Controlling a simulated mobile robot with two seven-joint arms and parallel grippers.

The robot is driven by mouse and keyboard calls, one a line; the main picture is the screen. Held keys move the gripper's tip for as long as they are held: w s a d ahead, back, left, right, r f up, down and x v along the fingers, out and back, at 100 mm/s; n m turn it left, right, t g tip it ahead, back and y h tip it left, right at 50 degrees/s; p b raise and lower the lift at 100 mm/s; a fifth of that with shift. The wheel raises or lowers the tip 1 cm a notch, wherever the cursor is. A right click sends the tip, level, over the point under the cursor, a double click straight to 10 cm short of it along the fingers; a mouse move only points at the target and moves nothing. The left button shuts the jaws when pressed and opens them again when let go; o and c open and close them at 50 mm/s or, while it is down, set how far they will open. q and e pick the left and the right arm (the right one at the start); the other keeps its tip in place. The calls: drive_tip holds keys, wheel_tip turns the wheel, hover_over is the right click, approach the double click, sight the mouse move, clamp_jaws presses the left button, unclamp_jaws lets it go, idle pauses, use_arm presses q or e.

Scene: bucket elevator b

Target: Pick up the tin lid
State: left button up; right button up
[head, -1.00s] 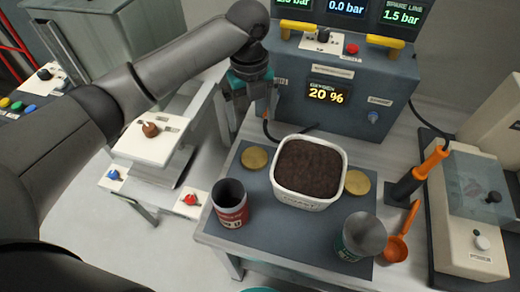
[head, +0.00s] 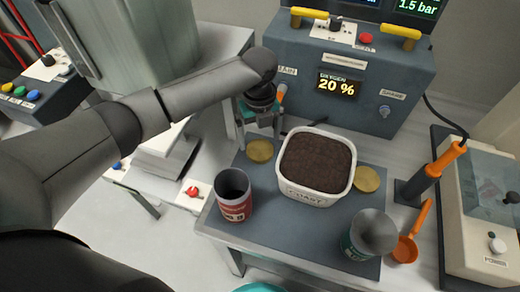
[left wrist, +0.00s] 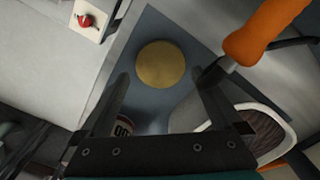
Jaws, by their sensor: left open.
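Two flat gold tin lids lie on the dark mat (head: 285,222): the left lid (head: 259,150) at the white tub's left, the right lid (head: 367,179) at its right. My left gripper (head: 258,132) points down, open and empty, just behind and above the left lid. In the left wrist view, a lid (left wrist: 160,64) shows whole, just beyond the gap between the two open fingers (left wrist: 163,80). The fingers do not appear to touch it. My right gripper is not in view.
The white tub (head: 315,168) of dark soil stands close by the left lid. An orange-handled tool (left wrist: 265,30) is near the right finger. A red tin (head: 234,195), a green tin (head: 369,234) and an orange scoop (head: 407,246) stand or lie farther forward.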

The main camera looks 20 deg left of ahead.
sight(260, 150)
use_arm(q)
wheel_tip(260, 150, down, 4)
drive_tip(key=shift+s+d+r+b, duration=0.1)
drive_tip(key=shift+d+b, duration=0.05)
drive_tip(key=shift+b, duration=0.2)
drive_tip(key=shift+c, duration=0.4)
drive_tip(key=c, duration=0.9)
